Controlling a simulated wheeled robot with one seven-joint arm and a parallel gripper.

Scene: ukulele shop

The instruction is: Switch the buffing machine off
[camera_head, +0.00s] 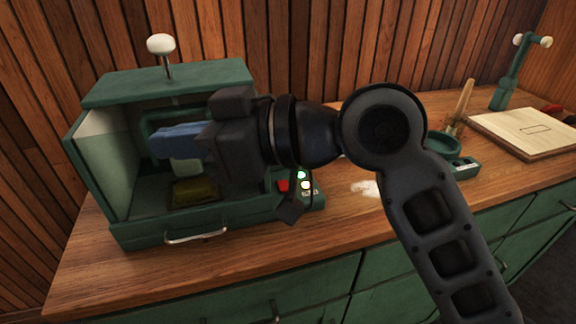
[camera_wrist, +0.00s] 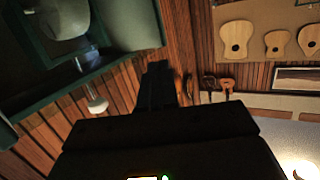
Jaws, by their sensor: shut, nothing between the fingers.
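The buffing machine (camera_head: 165,85) is a green open-fronted box on the wooden counter, with a white knob (camera_head: 160,44) on a short stem on top. A small control panel (camera_head: 314,203) at its right base has a red part (camera_head: 283,186) and small pale-green lit spots (camera_head: 303,176). My arm partly covers this side. My gripper (camera_head: 206,138) points left across the machine's open front, above the panel. In the wrist view its dark fingers (camera_wrist: 158,75) are together and empty. A bluish block (camera_head: 178,141) shows beside the fingertips; I cannot tell whether they touch.
A yellow pad (camera_head: 195,190) lies inside the box, and a drawer handle (camera_head: 196,236) sticks out below. A green dish (camera_head: 440,146), a pale board (camera_head: 525,132) and a green stand (camera_head: 506,88) are at the right. The plank wall is close behind.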

